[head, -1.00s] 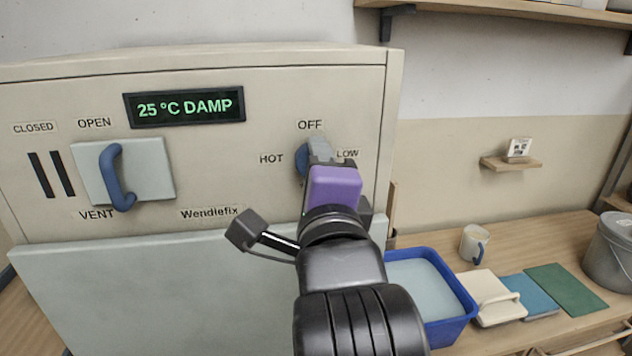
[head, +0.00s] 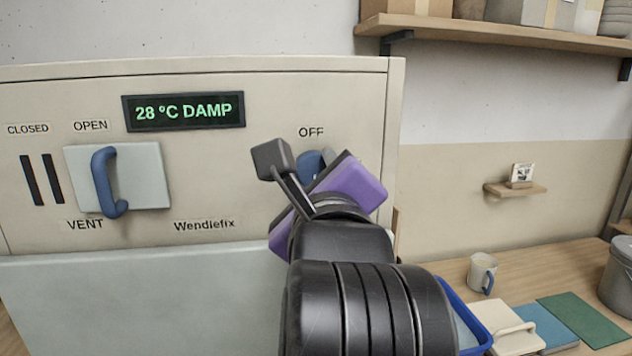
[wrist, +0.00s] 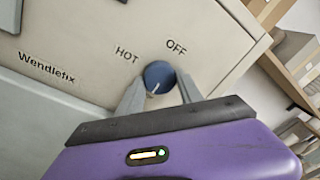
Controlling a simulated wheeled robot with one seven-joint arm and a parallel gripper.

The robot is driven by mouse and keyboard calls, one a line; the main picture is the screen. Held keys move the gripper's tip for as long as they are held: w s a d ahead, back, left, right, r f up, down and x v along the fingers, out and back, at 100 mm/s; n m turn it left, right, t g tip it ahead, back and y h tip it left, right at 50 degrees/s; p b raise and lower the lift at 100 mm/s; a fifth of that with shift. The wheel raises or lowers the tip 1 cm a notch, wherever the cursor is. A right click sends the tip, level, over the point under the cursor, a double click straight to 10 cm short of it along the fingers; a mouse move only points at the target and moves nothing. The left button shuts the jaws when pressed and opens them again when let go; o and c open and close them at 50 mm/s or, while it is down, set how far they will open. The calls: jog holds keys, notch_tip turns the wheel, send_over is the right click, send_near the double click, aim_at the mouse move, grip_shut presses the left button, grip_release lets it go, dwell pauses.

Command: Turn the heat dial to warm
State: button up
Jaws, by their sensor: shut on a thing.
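The blue heat dial (head: 312,165) sits on the kiln-like cabinet's front panel under the OFF label, partly hidden behind my gripper in the head view. My gripper (wrist: 160,82) is shut on the dial, with one grey finger on each side of it. In the wrist view the dial (wrist: 158,75) shows a pale mark on its lower part, pointing roughly away from OFF. HOT and OFF are readable there; any label on the dial's lower side is hidden. The display (head: 184,111) reads 28 °C DAMP.
A blue vent handle (head: 105,182) on a pale plate is at the panel's left. To the right, a worktop holds a mug (head: 481,273), a blue tray (head: 474,318) and a grey bucket (head: 620,278). A shelf (head: 500,35) hangs above.

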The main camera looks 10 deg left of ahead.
jog(key=shift+f, duration=0.1)
dwell(0.3)
jog(key=o, duration=1.4)
jog(key=s+d, duration=0.1)
jog(key=s, duration=0.6)
jog(key=shift+s+d+b, duration=0.25)
jog(key=shift+s+b, duration=0.05)
jog(key=shift+b, duration=0.1)
